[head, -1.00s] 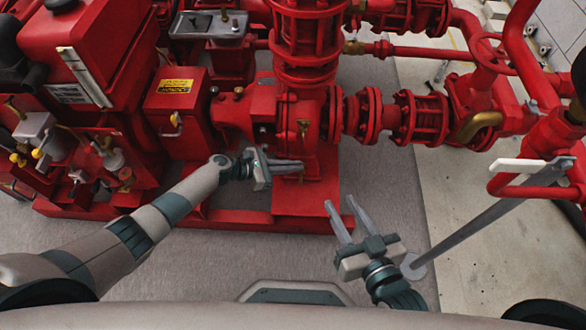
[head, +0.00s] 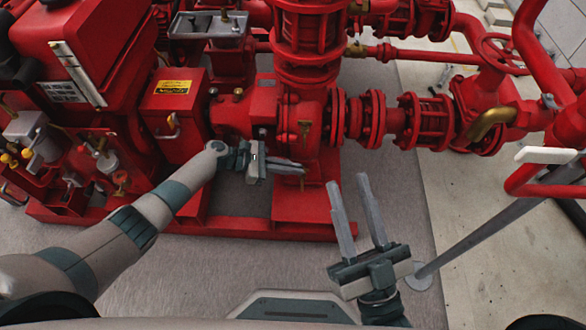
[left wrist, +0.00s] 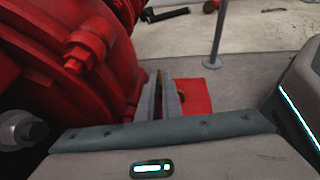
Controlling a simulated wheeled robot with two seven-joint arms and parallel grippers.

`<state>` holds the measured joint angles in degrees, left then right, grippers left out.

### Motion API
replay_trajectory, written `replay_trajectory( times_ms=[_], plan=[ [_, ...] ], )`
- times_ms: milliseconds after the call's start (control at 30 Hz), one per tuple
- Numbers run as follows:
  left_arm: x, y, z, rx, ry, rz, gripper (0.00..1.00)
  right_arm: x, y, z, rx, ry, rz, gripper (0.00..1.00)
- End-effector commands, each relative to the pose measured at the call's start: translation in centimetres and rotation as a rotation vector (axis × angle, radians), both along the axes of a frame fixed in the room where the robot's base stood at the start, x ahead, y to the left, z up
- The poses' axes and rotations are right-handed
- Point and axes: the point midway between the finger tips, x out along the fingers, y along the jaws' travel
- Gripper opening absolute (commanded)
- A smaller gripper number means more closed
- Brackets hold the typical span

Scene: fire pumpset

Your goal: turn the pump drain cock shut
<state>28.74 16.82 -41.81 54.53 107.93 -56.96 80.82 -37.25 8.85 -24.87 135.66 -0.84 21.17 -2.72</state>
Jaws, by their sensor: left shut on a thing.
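The red pump casing (head: 327,165) stands on its red base near the middle of the head view. A small brass piece, which looks like the pump drain cock (head: 302,183), shows low on the pump at my left gripper's tips. My left gripper (head: 301,168) reaches in from the left with its fingers nearly together, shut on the cock. In the left wrist view, the fingers (left wrist: 161,99) are close together beside the casing; the cock is mostly hidden between them, and its handle angle cannot be told. My right gripper (head: 348,182) is open and empty above the floor, right of the pump base.
Red flanged piping (head: 425,120) with a brass elbow (head: 487,124) runs right from the pump. A grey post (head: 480,232) stands beyond my right gripper. The red skid rail (head: 180,226) crosses below my left arm. Grey floor in front is clear.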

Motion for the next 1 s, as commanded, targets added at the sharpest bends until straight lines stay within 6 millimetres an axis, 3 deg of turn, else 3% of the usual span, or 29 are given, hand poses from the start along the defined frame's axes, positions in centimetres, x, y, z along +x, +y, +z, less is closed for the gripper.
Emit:
replay_trajectory(
  times_ms=[300, 333, 400, 767, 1000],
  plan=[
    [-0.1, 0.0, -0.1, 0.001, 0.002, -0.001, 0.00, 0.0, 0.0, 0.0, 0.000, -0.001, 0.000, 0.31],
    [-0.1, 0.0, -0.1, 0.001, 0.002, -0.001, 0.13, 0.0, 0.0, 0.0, 0.000, -0.001, 0.000, 0.31],
    [-0.1, 0.0, -0.1, 0.001, 0.002, -0.001, 0.24, 0.0, 0.0, 0.0, 0.000, -0.001, 0.001, 0.31],
    [0.0, 0.1, 0.1, 0.000, 0.000, 0.000, 0.24, 0.0, 0.0, 0.0, -0.002, 0.002, 0.001, 0.31],
    [-0.2, 1.7, 0.8, 0.001, 0.001, 0.000, 0.24, 0.9, 0.0, -1.0, -0.028, 0.067, -0.002, 0.31]
  ],
)
